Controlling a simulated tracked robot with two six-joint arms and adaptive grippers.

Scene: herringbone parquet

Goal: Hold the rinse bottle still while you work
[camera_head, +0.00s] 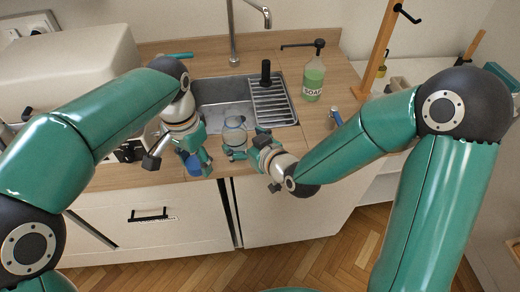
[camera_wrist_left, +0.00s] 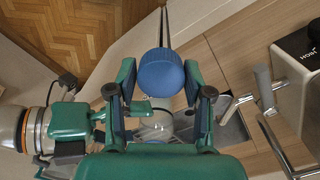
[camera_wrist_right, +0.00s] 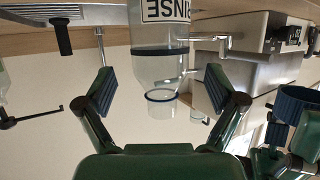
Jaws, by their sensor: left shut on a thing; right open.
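The clear rinse bottle (camera_head: 235,133) stands upright on the counter in front of the sink. In the right wrist view the bottle (camera_wrist_right: 158,68) shows part of its label and an open mouth. My right gripper (camera_head: 248,144) is open, with its fingers on either side of the bottle and gaps visible in the right wrist view. My left gripper (camera_head: 195,161) is shut on a blue ribbed cap (camera_wrist_left: 160,73), held to the left of the bottle, near the counter's front edge. The cap (camera_wrist_right: 297,106) also shows in the right wrist view.
The sink (camera_head: 222,92) with a drying rack (camera_head: 270,103) lies behind the bottle, under a tap (camera_head: 234,40). A green soap bottle (camera_head: 313,82) stands right of the sink. A large pale box (camera_head: 70,75) fills the left back. A drawer (camera_head: 150,225) is below the counter.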

